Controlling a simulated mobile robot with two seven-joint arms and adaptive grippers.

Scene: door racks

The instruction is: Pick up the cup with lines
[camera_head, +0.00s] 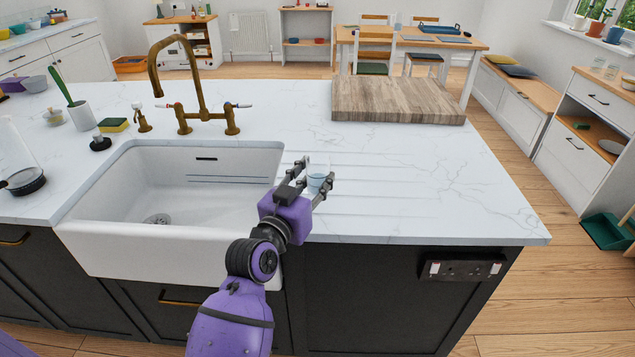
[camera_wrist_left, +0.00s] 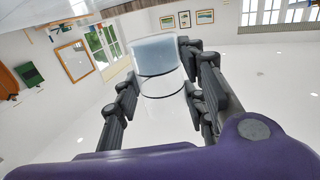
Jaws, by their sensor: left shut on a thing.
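The cup with lines (camera_head: 318,178) is a clear, pale cup. In the left wrist view the cup (camera_wrist_left: 160,82) shows dark lines around its side and stands between the two finger pairs. My left gripper (camera_head: 307,183) is shut on the cup at the counter's edge area, right of the sink. In the left wrist view my left gripper (camera_wrist_left: 160,100) has its black fingers on both sides of the cup. I cannot tell whether the cup touches the counter. My right gripper is not in view.
The white sink (camera_head: 100,240) with a brass tap (camera_head: 190,90) lies to the left. A wooden board (camera_head: 395,100) lies behind the cup. A sponge (camera_head: 113,125) and a brush holder (camera_head: 82,115) stand left of the tap. The marble counter is clear at right.

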